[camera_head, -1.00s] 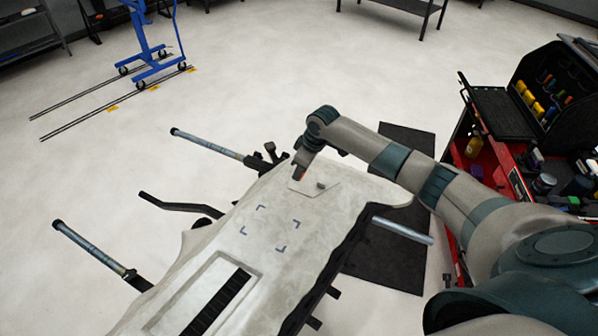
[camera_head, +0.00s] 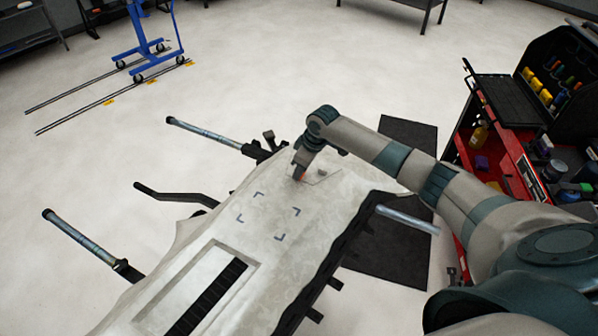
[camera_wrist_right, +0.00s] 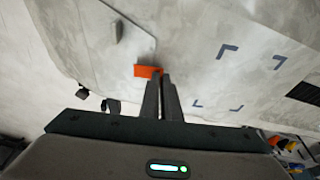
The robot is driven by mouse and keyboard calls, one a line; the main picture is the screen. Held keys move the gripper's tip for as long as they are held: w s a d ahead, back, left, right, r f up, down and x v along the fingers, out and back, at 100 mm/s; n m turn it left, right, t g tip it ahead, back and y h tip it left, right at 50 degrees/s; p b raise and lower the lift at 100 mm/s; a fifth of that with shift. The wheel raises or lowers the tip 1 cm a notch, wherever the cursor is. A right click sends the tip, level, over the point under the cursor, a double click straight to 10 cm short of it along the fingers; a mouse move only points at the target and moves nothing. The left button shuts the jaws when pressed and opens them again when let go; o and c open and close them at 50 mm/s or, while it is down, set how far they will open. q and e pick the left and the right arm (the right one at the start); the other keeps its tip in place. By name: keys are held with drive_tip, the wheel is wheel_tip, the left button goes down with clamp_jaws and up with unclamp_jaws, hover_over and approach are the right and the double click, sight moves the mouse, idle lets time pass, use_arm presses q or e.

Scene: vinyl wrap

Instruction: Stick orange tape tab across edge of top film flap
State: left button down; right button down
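The orange tape tab (camera_wrist_right: 147,71) is at the fingertips of my right gripper (camera_wrist_right: 160,78), whose fingers are close together on it. The tab also shows as a small orange spot in the head view (camera_head: 299,178). My right gripper (camera_head: 298,172) points down at the far end of the pale, film-covered panel (camera_head: 290,195). The top film flap (camera_head: 321,178) shows as a faint angular outline just right of the gripper. In the right wrist view the flap (camera_wrist_right: 92,48) lies left of the tab. I cannot tell whether the tab touches the film. My left gripper is not in view.
Dark corner marks (camera_head: 282,237) and a black louvred vent (camera_head: 208,300) are on the panel. Stand bars (camera_head: 205,135) stick out to its left. A red tool cart (camera_head: 505,160) stands at the right beside my arm. Open floor lies to the left.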

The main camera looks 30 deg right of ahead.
drive_tip(key=shift+f, duration=0.75)
idle(1.1)
drive_tip(key=shift+f, duration=0.1)
idle(1.4)
idle(0.6)
drive_tip(key=c, duration=1.9)
unclamp_jaws()
drive_tip(key=shift+c, duration=0.2)
drive_tip(key=b+v, duration=0.3)
drive_tip(key=v, duration=1.4)
drive_tip(key=shift+r+b, duration=0.25)
drive_tip(key=shift+b, duration=0.15)
